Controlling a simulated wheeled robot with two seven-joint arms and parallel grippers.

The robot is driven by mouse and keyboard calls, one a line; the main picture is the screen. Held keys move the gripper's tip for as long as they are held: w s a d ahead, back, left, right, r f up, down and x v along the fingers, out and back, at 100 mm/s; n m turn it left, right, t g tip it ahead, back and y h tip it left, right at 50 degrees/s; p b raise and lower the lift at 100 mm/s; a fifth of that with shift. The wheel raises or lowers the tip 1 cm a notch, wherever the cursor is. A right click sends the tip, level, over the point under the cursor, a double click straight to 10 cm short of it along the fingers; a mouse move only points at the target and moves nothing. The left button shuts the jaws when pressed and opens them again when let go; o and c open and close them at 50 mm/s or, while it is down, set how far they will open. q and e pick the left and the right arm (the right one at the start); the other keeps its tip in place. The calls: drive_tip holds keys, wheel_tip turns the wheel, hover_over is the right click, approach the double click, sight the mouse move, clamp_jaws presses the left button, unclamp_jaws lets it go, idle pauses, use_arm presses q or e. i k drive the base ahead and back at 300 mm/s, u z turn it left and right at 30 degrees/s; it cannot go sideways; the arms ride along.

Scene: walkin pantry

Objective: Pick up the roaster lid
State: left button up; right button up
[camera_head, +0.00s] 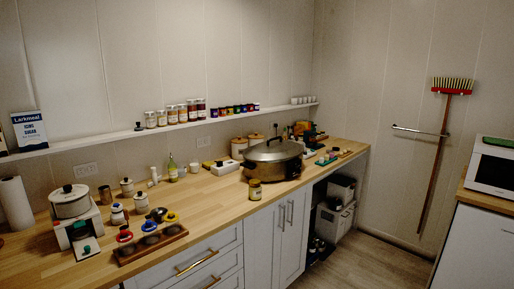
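The roaster lid (272,149) is a domed, grey-metal lid with a dark arched handle on top. It sits on the large roaster (272,167), a wide metal pan with side handles, on the wooden counter towards its far right part. The lid looks level and closed on the pan. A small jar (255,190) stands in front of the roaster near the counter edge. Neither of my grippers is in view.
The wooden counter (222,205) runs along the wall above white cabinets. Canisters (239,148) stand behind the roaster, and a white box (224,168) lies left of it. A narrow shelf (180,126) with jars hangs above. Bare floor (385,262) lies at the right.

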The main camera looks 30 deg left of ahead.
sight(272, 149)
drive_tip(key=i, duration=0.9)
drive_tip(key=u, duration=0.25)
